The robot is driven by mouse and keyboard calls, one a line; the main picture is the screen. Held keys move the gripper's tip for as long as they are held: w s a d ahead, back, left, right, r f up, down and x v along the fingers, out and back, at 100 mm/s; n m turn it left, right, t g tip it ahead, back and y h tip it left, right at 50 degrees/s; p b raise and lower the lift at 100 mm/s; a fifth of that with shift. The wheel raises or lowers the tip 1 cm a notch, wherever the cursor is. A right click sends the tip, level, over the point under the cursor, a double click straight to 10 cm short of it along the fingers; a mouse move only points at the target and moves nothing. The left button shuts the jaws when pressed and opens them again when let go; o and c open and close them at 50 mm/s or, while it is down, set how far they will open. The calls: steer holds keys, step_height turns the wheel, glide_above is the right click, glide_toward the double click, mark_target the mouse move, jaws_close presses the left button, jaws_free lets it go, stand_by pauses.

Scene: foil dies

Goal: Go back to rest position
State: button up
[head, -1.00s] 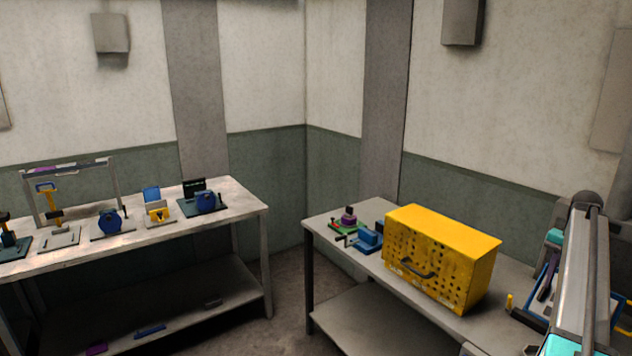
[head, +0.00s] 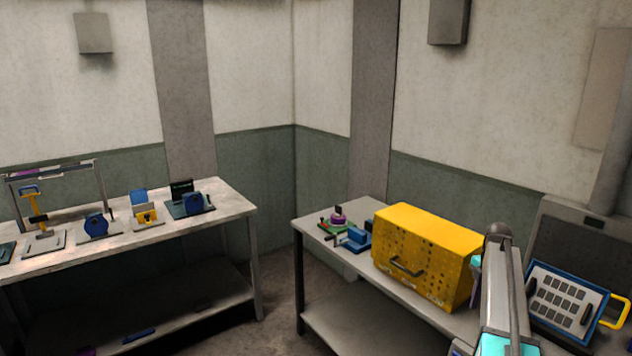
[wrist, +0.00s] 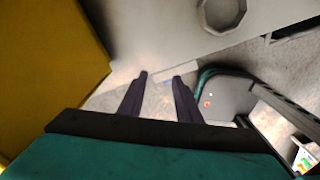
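My gripper (wrist: 162,78) shows in the wrist view with its two dark fingers apart and nothing between them. A yellow surface fills the left of that view, close beside the gripper, and a pale surface lies beyond the fingertips. In the head view my arm rises at the lower right, in front of the right bench and just right of the yellow perforated box (head: 422,258). The fingertips are not clear in the head view.
A blue-framed panel with dark cells (head: 566,303) and a yellow handle stands right of my arm. Small blue and purple fixtures sit left of the yellow box. The left bench (head: 222,215) holds several fixtures. Open floor lies between the benches.

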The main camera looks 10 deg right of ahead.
steer(key=s+a+f+m, duration=0.35)
steer(key=a+f, duration=0.25)
steer(key=a, duration=0.5)
steer(key=s+a+f+m, duration=0.2)
steer(key=a+f+m, duration=0.35)
steer(key=a, duration=0.55)
steer(key=s+a+f+m, duration=0.2)
steer(key=a+f+m, duration=0.2)
steer(key=a+f, duration=0.5)
steer(key=s+a+f+m, duration=0.1)
steer(key=s+a+m, duration=0.25)
steer(key=a, duration=0.25)
steer(key=s+a+f+m, duration=0.1)
steer(key=s+a+m, duration=0.1)
steer(key=s+a, duration=0.3)
steer(key=s+a+f+g+b, duration=0.1)
steer(key=s+f+g+b, duration=0.4)
steer(key=s+f, duration=2)
steer(key=shift+f+n+g+b, duration=0.15)
steer(key=shift+n+g+b, duration=0.2)
steer(key=shift+b, duration=0.9)
steer(key=shift+w, duration=0.1)
